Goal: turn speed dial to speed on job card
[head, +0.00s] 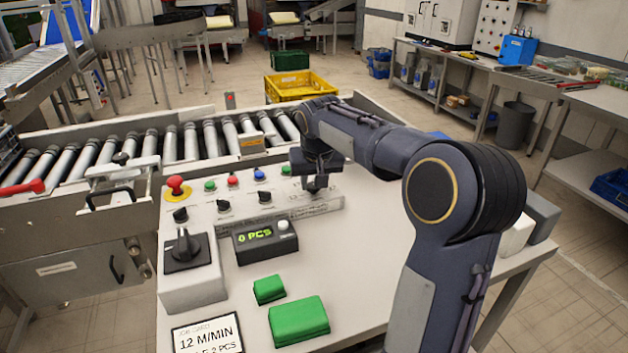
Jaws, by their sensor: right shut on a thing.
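The job card (207,338) lies at the bottom left of the head view and reads "12 M/MIN", with a partly cut-off line ending in "2 PCS". The control panel (320,207) stands on the white table. My right gripper (317,184) points down at the panel's right end and is shut on what appears to be the speed dial. The gripper hides most of that dial, so its pointer and setting cannot be read. My left gripper is not in view.
The panel has a red emergency button (175,186), small coloured buttons and several black knobs. A large black rotary switch (184,249), a counter (265,236) reading "0 PCS" and two green blocks (298,320) sit in front. A roller conveyor (168,142) runs behind.

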